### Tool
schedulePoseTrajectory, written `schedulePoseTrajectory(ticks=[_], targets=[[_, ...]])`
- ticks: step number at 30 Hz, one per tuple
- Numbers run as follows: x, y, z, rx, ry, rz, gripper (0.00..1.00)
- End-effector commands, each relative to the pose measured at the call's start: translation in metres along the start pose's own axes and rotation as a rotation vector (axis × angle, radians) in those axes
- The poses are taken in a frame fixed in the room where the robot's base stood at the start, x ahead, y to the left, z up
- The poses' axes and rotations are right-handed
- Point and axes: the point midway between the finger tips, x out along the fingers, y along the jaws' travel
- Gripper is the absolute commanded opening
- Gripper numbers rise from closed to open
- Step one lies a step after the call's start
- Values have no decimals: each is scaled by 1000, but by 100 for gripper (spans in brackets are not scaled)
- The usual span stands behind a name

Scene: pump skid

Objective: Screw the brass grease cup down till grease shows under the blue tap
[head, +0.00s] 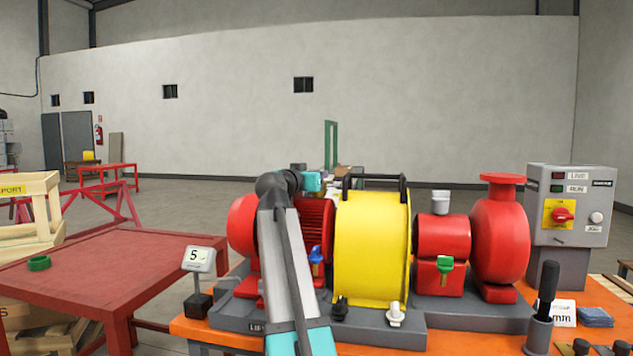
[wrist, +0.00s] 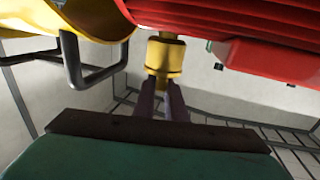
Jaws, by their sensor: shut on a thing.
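In the wrist view the brass grease cup (wrist: 165,58) stands out against the red ribbed motor, between it and my fingers. My gripper (wrist: 162,90) is shut on the cup's near end. In the head view the blue tap (head: 316,256) sits low on the front of the red motor (head: 317,225), just right of my arm. I cannot make out any grease under it. The cup and my fingertips are hidden in the head view; my teal wrist shows above the motor.
A yellow guard (head: 372,245) with a black handle stands right of the motor, and the handle (wrist: 72,62) is close to my gripper in the wrist view. A red pump (head: 500,240), a green tap (head: 444,264) and a control box (head: 570,208) are further right.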

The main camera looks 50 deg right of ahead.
Motion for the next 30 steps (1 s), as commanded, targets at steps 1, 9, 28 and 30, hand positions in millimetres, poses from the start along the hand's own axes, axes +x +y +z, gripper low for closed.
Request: schedulePoseTrajectory(ticks=[1, 9, 28, 30], targets=[[3, 2, 3, -3, -2, 24, 0], [3, 2, 3, -3, -2, 130, 0], [2, 5, 1, -2, -2, 301, 0], [2, 5, 1, -2, -2, 302, 0]])
